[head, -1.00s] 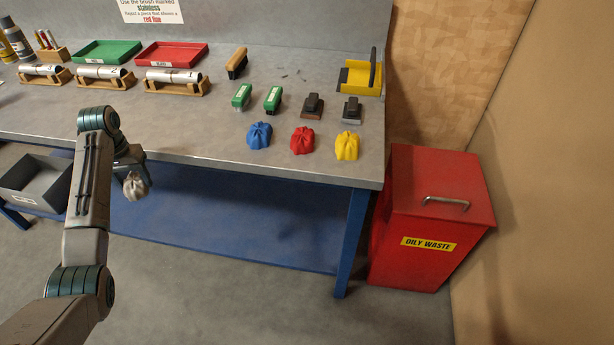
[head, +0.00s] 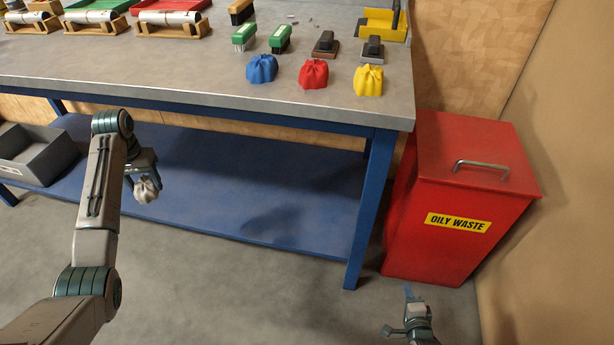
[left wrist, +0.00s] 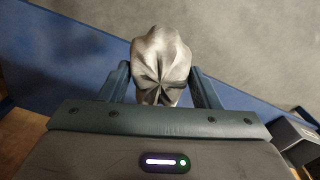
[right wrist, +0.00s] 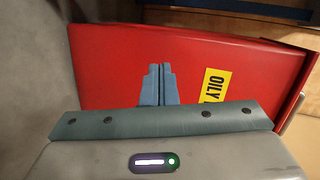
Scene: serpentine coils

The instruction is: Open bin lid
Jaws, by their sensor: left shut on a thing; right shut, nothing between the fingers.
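The red waste bin (head: 410,237) with the yellow OILY WASTE label (head: 458,223) stands on the floor right of the bench. Its lid (head: 470,150) is closed and has a metal handle (head: 481,166) on top. My right gripper (head: 408,292) is shut and empty, low in front of the bin and well below the handle. The right wrist view shows its fingers (right wrist: 157,84) against the bin's red front (right wrist: 110,70). My left gripper (head: 143,178) is shut on a crumpled grey-white rag (left wrist: 160,65), held in front of the bench's lower shelf.
The workbench (head: 200,85) has a blue leg (head: 371,210) close to the bin's left side. Blue (head: 261,68), red (head: 313,73) and yellow (head: 368,79) rags lie near its front edge. A tan wall (head: 550,200) stands right of the bin. A grey crate (head: 40,155) sits at left.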

